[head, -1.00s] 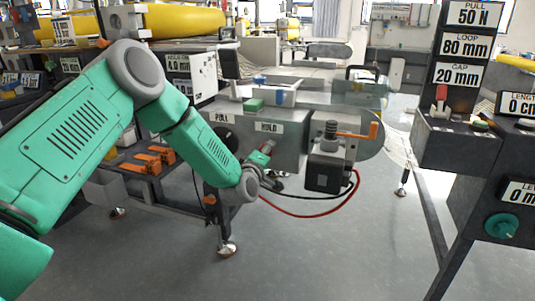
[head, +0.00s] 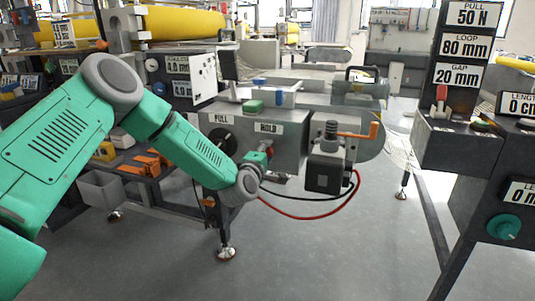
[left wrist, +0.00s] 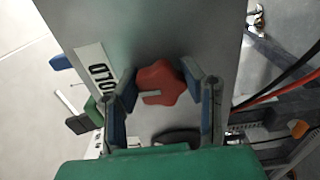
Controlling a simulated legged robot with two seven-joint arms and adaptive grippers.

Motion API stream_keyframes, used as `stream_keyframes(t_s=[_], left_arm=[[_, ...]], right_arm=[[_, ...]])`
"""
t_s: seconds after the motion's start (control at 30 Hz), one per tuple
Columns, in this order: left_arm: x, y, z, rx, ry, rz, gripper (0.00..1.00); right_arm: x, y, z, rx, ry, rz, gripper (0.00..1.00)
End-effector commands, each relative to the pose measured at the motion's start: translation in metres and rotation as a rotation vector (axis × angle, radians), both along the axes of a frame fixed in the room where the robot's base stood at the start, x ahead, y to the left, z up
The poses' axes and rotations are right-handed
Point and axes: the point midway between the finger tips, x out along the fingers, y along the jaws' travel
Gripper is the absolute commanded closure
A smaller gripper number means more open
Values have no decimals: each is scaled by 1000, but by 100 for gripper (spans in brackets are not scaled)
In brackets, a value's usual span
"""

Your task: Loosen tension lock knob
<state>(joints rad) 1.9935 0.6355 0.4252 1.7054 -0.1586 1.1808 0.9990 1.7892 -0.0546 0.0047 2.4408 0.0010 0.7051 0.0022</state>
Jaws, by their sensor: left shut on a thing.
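The red star-shaped knob (left wrist: 158,82) sits on the grey panel of the machine, beside the HOLD label (left wrist: 97,70). In the left wrist view my left gripper (left wrist: 165,88) has its two fingers on either side of the knob, shut on it. In the head view my left gripper (head: 258,160) is at the panel below the HOLD label (head: 269,127). There the knob (head: 269,151) shows only as a small patch of red, mostly hidden by the gripper. My right gripper is in neither view.
A motor box (head: 324,170) with an orange lever (head: 358,134) stands just right of the knob. A red cable (head: 310,217) loops below it. Orange clamps (head: 146,163) lie on a shelf at left. A control stand (head: 456,145) is at right. The floor in front is clear.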

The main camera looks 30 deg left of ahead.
Motion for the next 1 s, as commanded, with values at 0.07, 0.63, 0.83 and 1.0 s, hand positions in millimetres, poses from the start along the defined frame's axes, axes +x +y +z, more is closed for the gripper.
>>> stream_keyframes(t_s=[0.07,0.63,0.83,1.0], left_arm=[[-2,-2,-8,-4,17,-6,93],[-6,-2,-3,-2,7,-2,43],[-35,-9,-2,-5,8,-3,43],[-71,-17,-4,-4,9,-4,43]], right_arm=[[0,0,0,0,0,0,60],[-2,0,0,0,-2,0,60],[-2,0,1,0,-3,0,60],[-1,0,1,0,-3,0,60]])
